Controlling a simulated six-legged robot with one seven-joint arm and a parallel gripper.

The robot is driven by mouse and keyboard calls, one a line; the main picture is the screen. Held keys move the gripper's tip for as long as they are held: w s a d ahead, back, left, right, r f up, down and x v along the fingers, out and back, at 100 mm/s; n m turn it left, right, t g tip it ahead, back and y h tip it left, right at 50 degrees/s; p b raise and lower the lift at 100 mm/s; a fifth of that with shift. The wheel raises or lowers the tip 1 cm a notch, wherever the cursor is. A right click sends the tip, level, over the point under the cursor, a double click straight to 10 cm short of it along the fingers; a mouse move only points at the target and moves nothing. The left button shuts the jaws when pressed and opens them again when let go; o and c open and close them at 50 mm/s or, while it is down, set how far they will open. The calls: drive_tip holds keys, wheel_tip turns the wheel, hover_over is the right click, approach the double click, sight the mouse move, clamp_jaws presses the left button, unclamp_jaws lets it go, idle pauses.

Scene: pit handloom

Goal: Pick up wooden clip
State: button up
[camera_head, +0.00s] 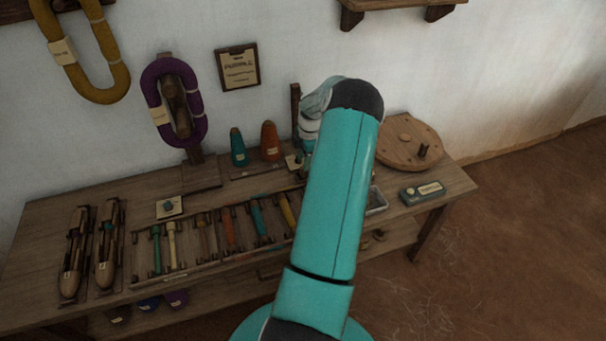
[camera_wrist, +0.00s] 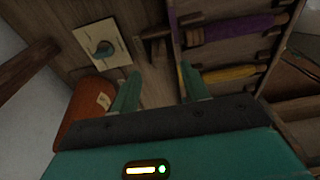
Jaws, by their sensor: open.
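My gripper (camera_wrist: 158,88) is open, with its two teal fingers apart and nothing seen held between them. Just beyond the fingertips in the wrist view lies a small dark brown wooden piece (camera_wrist: 157,36), which looks like the wooden clip; its outline is dim. It lies on the wooden bench top, between a cream card and a rack of bobbins. In the head view my own arm covers most of this area, and I cannot make out the clip there.
The cream card (camera_wrist: 102,44) bears a small teal object. An orange cone (camera_wrist: 85,108) stands close to the left finger; it also shows in the head view (camera_head: 270,141). The bobbin rack (camera_wrist: 181,42) lies right. A round wooden disc (camera_head: 408,143) sits at the bench's right end.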

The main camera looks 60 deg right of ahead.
sight(303, 174)
wheel_tip(303, 174, down, 6)
drive_tip(key=shift+w+a+r, duration=0.15)
drive_tip(key=shift+c, duration=0.4)
clamp_jaws()
